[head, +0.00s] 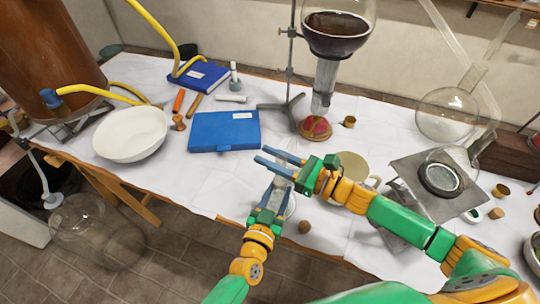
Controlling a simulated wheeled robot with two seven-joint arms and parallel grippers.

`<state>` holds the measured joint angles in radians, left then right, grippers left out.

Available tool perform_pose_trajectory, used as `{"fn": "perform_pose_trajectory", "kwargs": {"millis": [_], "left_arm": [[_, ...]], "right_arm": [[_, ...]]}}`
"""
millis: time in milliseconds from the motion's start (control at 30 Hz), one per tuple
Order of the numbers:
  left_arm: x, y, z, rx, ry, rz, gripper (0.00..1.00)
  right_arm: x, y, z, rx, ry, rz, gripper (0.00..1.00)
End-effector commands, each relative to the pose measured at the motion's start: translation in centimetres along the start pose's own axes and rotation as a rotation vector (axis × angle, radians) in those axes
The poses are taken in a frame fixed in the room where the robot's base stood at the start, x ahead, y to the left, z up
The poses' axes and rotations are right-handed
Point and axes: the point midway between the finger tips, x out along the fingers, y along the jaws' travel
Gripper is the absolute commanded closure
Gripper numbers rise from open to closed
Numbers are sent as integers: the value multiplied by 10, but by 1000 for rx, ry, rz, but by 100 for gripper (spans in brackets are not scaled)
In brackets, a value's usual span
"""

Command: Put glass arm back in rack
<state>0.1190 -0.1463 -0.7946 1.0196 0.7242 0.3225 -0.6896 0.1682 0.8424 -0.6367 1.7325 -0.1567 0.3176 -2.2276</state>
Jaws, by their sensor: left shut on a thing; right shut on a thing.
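The glass arm (277,182) appears as a thin clear piece, hard to make out, between my two grippers above the table's front part. My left gripper (269,192) is below and shut on its lower part. My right gripper (278,164) reaches in from the right with blue fingers pointing left, and is shut on it higher up. The fingers hide much of the glass. I cannot pick out the rack with certainty.
A blue case (224,131) and white bowl (131,134) lie left. A stand with a round flask (339,30) rises behind. A beige mug (351,169), a metal plate (440,187) and a clear round flask (447,113) are right. A small brown stopper (304,227) sits near the front edge.

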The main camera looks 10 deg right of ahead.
Motion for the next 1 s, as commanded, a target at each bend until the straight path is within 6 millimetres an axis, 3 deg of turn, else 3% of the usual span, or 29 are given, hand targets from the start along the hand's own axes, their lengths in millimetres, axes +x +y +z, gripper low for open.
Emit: {"fn": "perform_pose_trajectory", "kwargs": {"millis": [1000], "left_arm": [[0,0,1,0,-3,1,100]], "right_arm": [[0,0,25,-2,-3,1,100]]}}
